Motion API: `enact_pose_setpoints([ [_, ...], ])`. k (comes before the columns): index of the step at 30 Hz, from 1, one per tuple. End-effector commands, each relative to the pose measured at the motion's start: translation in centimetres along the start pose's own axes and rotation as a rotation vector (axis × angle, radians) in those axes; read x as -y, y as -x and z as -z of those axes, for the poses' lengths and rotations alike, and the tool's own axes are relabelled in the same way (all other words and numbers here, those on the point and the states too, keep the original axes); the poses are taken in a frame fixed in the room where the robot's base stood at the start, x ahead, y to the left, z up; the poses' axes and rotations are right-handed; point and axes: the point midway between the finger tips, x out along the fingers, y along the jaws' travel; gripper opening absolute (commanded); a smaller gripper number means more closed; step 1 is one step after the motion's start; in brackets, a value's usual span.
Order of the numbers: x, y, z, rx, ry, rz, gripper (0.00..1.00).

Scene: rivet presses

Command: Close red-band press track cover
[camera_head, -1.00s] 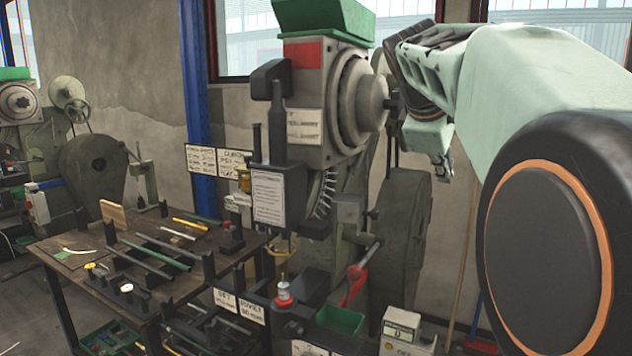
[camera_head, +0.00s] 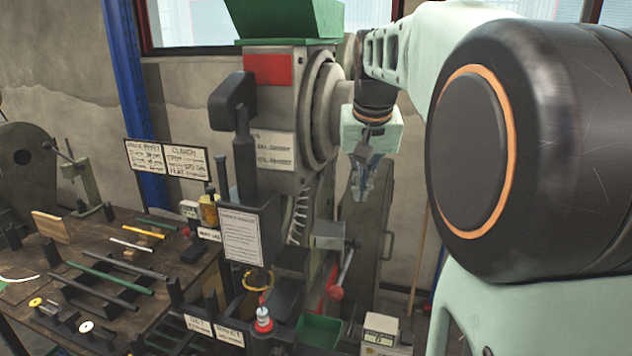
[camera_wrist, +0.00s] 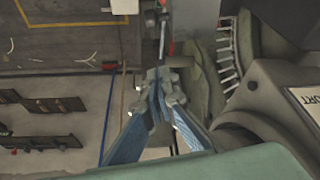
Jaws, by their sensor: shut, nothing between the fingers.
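The red-band press (camera_head: 290,115) stands in the middle of the head view, with a red plate (camera_head: 268,69) on its head and a green hopper (camera_head: 285,18) on top. A dark upright piece (camera_head: 240,135) with a rounded block at its top stands at the left front of the head. I cannot tell for certain which part is the track cover. My gripper (camera_head: 360,192) hangs fingers down at the right of the press head, apart from the dark piece. It is shut and empty. In the wrist view my gripper (camera_wrist: 160,82) shows beside the press's toothed ring (camera_wrist: 227,60).
A workbench (camera_head: 140,275) with rods and black holders lies at the left. A white sign (camera_head: 241,236) fronts the press.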

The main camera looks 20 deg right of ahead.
Motion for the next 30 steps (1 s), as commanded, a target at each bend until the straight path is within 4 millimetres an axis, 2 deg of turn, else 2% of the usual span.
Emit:
enact_pose_setpoints([
  [1,0.0,-1.3,-0.1,0.006,0.0,-0.001,0.0],
  [9,-0.1,-7.2,-0.1,0.005,0.001,-0.001,0.0],
  [11,0.0,-6.7,-1.0,-0.001,0.001,0.0,0.0],
  [19,0.0,-6.8,-3.5,-0.001,0.002,-0.001,0.0],
  [30,0.0,-6.8,-4.0,-0.001,0.002,-0.001,0.0],
])
